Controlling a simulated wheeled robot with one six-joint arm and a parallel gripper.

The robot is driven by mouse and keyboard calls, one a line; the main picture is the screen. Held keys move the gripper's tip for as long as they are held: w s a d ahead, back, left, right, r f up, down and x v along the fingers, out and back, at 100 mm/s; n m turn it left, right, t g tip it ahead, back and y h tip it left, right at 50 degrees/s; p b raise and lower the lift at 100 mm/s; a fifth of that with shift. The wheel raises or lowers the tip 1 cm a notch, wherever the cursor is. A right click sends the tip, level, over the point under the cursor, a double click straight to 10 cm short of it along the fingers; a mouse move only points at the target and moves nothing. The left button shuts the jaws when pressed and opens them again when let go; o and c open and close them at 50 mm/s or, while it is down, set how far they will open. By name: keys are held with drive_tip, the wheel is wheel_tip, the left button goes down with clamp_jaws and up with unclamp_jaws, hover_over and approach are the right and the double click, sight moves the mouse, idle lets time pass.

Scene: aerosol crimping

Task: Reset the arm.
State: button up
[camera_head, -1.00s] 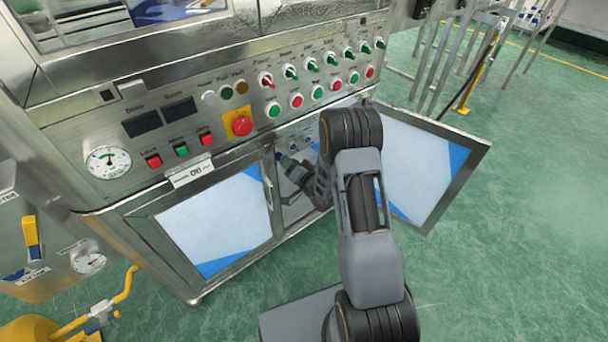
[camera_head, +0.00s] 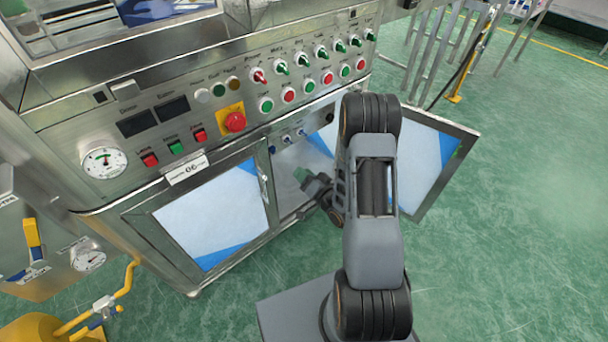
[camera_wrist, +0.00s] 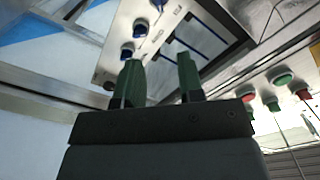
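My gripper (camera_head: 301,176) is at the opening of the lower cabinet, below the button panel, with my arm bent in front of it. In the wrist view, its two green fingertips (camera_wrist: 158,80) stand apart with a gap between them and nothing held. Beyond the fingertips, a light panel with blue knobs (camera_wrist: 140,28) shows inside the cabinet; a small part of it with blue knobs also shows in the head view (camera_head: 287,138). My forearm hides part of the cabinet interior.
The right cabinet door (camera_head: 425,165) stands open to the right of my arm. The left door (camera_head: 212,215) looks closed. The control panel (camera_head: 200,110) has several buttons, switches and a red emergency stop (camera_head: 234,121). Yellow pipework (camera_head: 125,285) is at lower left. Green floor is free at right.

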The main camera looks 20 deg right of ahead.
wheel_tip(320, 180, up, 28)
drive_tip(key=f+n+g+h+p, duration=0.1)
drive_tip(key=n+g+h+p, duration=0.45)
drive_tip(key=p, duration=1.15)
drive_tip(key=s+a+r+g+p, duration=0.2)
drive_tip(key=s+r+g+p, duration=0.2)
drive_tip(key=s+r, duration=0.5)
drive_tip(key=s+a+r+g+p, duration=0.3)
drive_tip(key=s+r+p, duration=0.6)
drive_tip(key=r, duration=0.3)
drive_tip(key=shift+r+g, duration=0.15)
drive_tip(key=shift+g, duration=0.4)
drive_tip(key=shift+a, duration=0.15)
